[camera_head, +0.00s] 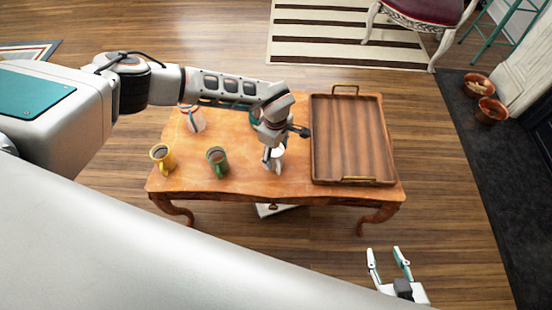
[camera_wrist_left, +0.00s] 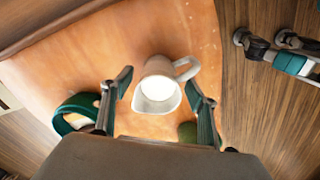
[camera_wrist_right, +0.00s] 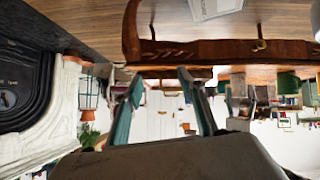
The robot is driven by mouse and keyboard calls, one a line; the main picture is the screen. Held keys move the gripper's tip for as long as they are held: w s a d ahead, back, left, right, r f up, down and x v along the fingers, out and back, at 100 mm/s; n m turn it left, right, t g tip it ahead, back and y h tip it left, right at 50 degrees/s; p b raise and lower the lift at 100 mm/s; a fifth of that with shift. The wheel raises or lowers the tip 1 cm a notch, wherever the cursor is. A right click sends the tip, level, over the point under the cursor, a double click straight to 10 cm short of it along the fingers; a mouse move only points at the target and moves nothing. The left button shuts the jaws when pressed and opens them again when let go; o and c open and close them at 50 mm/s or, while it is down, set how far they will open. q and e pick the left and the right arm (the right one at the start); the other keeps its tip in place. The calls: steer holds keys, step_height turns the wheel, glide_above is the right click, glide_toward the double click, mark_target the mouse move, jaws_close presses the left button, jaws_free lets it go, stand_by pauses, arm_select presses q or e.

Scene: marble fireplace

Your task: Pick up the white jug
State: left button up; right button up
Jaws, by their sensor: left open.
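The white jug (camera_head: 278,159) stands near the front middle of the wooden table, partly hidden by my left gripper (camera_head: 285,147) in the head view. In the left wrist view the jug (camera_wrist_left: 158,86) shows its open mouth and a handle at upper right. It lies between the spread fingertips of my left gripper (camera_wrist_left: 157,82), with a visible gap on its left side; I cannot tell whether the right finger touches it. My left gripper is open. My right gripper (camera_head: 385,251) is open and empty, away from the table at the lower right; its fingers (camera_wrist_right: 160,73) also show in the right wrist view.
A wooden tray (camera_head: 318,140) with brass handles lies on the table's right. A green mug (camera_head: 217,161), a yellow mug (camera_head: 163,158) and a pale mug (camera_head: 197,122) stand to the left. The table's front edge (camera_head: 240,198) is close to the jug.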

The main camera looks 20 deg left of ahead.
arm_select(q)
step_height(320, 180, down, 3)
steer(key=shift+d+f+b, duration=0.1)
steer(key=shift+f+b, duration=0.05)
steer(key=shift+b, duration=0.15)
steer(key=shift+f, duration=0.1)
steer(key=shift+w, duration=0.1)
steer(key=c, duration=1.5)
arm_select(e)
steer(key=shift+w+f, duration=0.15)
steer(key=shift+f, duration=0.05)
steer(key=shift+f, duration=0.1)
arm_select(q)
steer(key=shift+r, duration=0.3)
step_height(320, 180, up, 20)
steer(key=p, duration=0.4)
steer(key=shift+f, duration=0.15)
arm_select(e)
steer(key=shift+s+a+r, duration=0.2)
steer(key=shift+r, duration=0.45)
steer(key=shift+s+a+r, duration=0.15)
steer(key=shift+r, duration=0.45)
